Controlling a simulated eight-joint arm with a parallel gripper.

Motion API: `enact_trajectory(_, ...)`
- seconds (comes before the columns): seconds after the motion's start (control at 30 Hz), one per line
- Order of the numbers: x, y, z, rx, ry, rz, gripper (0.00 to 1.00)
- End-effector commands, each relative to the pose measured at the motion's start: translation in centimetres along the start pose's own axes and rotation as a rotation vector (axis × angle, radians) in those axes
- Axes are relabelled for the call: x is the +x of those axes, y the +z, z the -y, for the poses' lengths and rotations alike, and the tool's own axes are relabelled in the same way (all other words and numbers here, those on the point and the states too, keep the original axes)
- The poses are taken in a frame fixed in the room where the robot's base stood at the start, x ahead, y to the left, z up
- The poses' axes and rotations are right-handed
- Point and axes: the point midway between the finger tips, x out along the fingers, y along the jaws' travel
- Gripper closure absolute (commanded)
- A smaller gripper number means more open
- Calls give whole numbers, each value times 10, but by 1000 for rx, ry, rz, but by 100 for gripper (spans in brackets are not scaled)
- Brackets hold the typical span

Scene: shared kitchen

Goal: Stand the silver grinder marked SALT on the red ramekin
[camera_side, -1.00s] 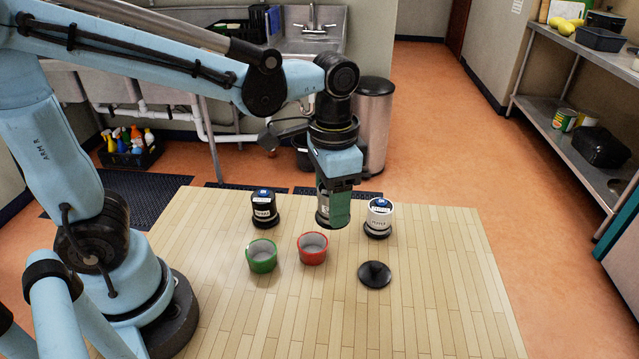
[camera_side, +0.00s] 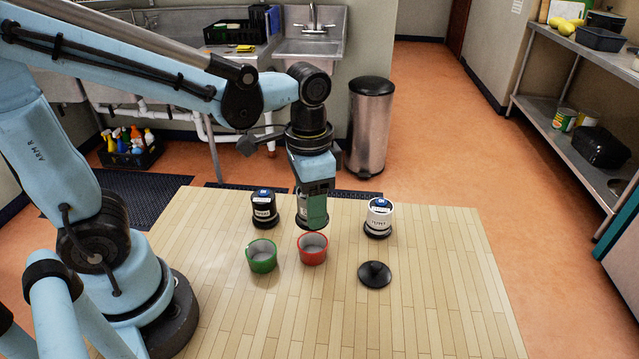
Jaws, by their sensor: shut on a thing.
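My gripper (camera_side: 313,214) points down and is shut on a silver grinder (camera_side: 300,212). The green-grey finger hides most of the grinder, and its label cannot be read. The red ramekin (camera_side: 313,256) stands upright on the wooden table. From this side the gripper's tip shows just above the ramekin's back rim. The ramekin's inside looks empty. I cannot tell the exact gap between grinder and ramekin, or whether they line up in depth.
A green ramekin (camera_side: 262,258) stands close left of the red one. A black grinder (camera_side: 264,210) stands behind it, and a white grinder (camera_side: 379,218) stands to the right. A black round knobbed piece (camera_side: 374,275) lies front right. The front of the table (camera_side: 300,325) is clear.

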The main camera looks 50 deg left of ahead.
Motion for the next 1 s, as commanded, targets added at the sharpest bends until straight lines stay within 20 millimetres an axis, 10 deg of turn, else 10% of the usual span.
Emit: enact_trajectory(1.0, 46, 0, 0, 1, 0, 0, 89)
